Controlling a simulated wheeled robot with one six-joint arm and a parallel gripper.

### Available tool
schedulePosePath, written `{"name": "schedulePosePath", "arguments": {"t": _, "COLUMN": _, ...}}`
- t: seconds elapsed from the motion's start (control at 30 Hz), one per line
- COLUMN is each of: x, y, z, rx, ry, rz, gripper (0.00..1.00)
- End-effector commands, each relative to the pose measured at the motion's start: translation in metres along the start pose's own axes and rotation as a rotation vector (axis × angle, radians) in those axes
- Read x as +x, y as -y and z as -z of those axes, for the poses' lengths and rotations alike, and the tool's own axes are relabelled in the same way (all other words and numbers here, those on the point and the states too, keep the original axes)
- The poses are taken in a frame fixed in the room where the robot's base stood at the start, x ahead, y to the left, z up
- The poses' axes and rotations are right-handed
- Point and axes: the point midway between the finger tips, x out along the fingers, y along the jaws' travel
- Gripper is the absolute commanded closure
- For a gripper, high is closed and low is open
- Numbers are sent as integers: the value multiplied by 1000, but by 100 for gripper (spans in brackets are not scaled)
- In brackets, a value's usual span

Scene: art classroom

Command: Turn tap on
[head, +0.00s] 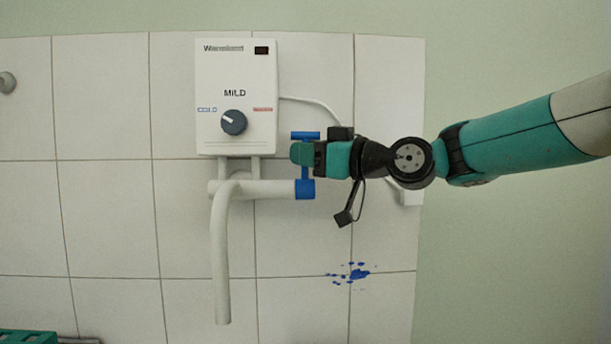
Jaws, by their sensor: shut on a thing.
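A white tap (221,255) with a long downward spout comes out of a white horizontal pipe on the tiled wall. At the pipe's right end is a blue valve (305,188) with a stem and a blue crossbar handle (305,135) on top. No water shows at the spout. My gripper (302,153) reaches in from the right and is shut on the blue tap handle at its stem, just under the crossbar. The fingers hide part of the stem.
A white water heater (236,95) with a grey dial (233,122) hangs above the pipe. A white cable (315,104) runs from its right side. Blue paint splashes (350,273) mark the tiles. A green crate (28,336) shows at bottom left.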

Motion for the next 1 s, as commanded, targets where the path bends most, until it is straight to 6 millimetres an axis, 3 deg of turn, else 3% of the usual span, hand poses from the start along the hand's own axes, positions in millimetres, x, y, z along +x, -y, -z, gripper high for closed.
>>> {"name": "schedulePosePath", "arguments": {"t": 0.03, "x": -2, "y": 2, "z": -9, "rx": -24, "ry": -18, "rz": -1, "gripper": 100}}
{"name": "schedulePosePath", "arguments": {"t": 0.1, "x": -3, "y": 4, "z": -10, "rx": -52, "ry": -37, "rz": -2, "gripper": 100}}
{"name": "schedulePosePath", "arguments": {"t": 0.8, "x": -7, "y": 10, "z": -1, "rx": -162, "ry": -109, "rz": -2, "gripper": 100}}
{"name": "schedulePosePath", "arguments": {"t": 0.83, "x": -7, "y": 10, "z": -1, "rx": -162, "ry": -109, "rz": -2, "gripper": 80}}
{"name": "schedulePosePath", "arguments": {"t": 0.9, "x": -7, "y": 10, "z": -1, "rx": -162, "ry": -109, "rz": -2, "gripper": 64}}
{"name": "schedulePosePath", "arguments": {"t": 1.0, "x": -7, "y": 10, "z": -1, "rx": -162, "ry": -109, "rz": -1, "gripper": 62}}
